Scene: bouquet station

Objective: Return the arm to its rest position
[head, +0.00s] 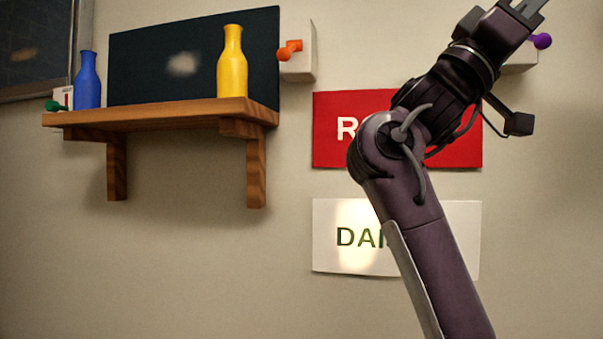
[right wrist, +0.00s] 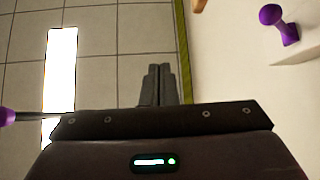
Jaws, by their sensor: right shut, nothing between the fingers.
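My right arm rises from the bottom right of the head view and reaches up in front of the wall. Its right gripper (head: 528,8) is at the top right, partly cut off by the picture's upper edge. In the right wrist view the two fingers of the right gripper (right wrist: 158,72) are together, with nothing between them. The gripper is beside a purple peg (head: 541,41) on a white block (head: 522,58), apart from it in the right wrist view, where the peg (right wrist: 280,25) is at the upper right. My left gripper is in neither view.
A wooden shelf (head: 160,113) holds a blue bottle (head: 87,82) and a yellow bottle (head: 232,65). An orange peg (head: 289,50) is on another white block. My arm partly covers a red sign (head: 335,150) and a white "DAI…" sign (head: 345,260). A tiled floor (right wrist: 100,75) is below.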

